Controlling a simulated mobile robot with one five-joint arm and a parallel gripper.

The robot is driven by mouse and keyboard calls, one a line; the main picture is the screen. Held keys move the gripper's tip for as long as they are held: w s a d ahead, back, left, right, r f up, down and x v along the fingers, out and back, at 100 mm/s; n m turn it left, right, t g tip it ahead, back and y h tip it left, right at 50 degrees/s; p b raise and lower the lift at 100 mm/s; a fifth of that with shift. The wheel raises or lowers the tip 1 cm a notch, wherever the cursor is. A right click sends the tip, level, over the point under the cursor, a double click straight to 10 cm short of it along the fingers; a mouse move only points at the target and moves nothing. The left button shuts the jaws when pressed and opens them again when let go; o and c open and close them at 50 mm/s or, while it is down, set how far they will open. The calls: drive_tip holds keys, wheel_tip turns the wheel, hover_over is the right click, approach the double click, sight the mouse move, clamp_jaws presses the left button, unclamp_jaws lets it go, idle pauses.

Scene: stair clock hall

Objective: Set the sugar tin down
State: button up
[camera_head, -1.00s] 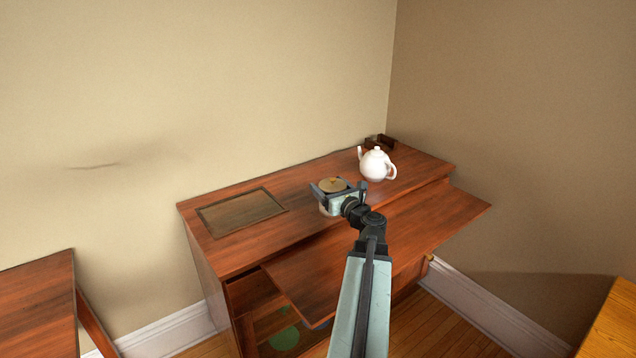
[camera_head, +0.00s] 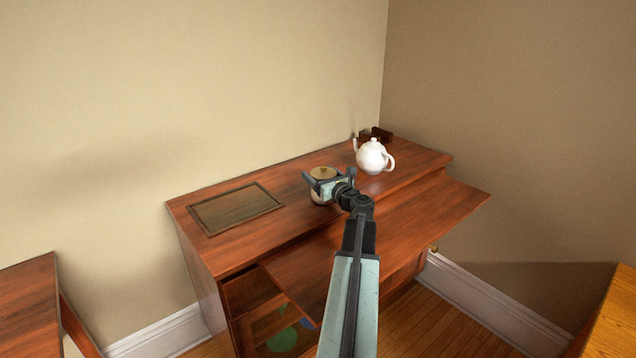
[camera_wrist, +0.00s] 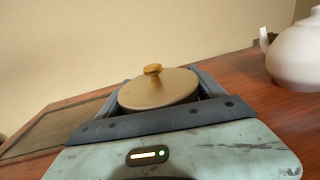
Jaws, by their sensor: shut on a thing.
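The sugar tin (camera_head: 322,174) is a pale round pot with a tan lid and a small knob. My gripper (camera_head: 322,183) is shut on it, with a finger on either side. The tin is upright over the wooden desk top; I cannot tell whether its base touches the wood. In the wrist view the tin's lid and brass-coloured knob (camera_wrist: 155,88) show between the fingers, while its lower body is hidden by my gripper.
A white teapot (camera_head: 372,156) stands to the right of the tin. A dark framed panel (camera_head: 235,208) lies on the desk's left part. A small dark wooden holder (camera_head: 376,134) is at the back corner. Bare desk top (camera_head: 290,192) lies between panel and tin.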

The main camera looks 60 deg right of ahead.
drive_tip(key=shift+w+a, duration=0.2)
drive_tip(key=shift+w, duration=0.05)
drive_tip(key=shift+f, duration=0.25)
drive_tip(key=o, duration=1.9)
drive_tip(key=shift+s+r, duration=0.1)
drive_tip(key=shift+o, duration=0.2)
drive_tip(key=shift+s+r+p, duration=0.15)
drive_tip(key=shift+r+p, duration=0.05)
drive_tip(key=shift+p, duration=0.1)
drive_tip(key=v, duration=1.1)
drive_tip(key=shift+s+a, duration=0.15)
drive_tip(key=shift+s, duration=0.2)
drive_tip(key=shift+f, duration=0.1)
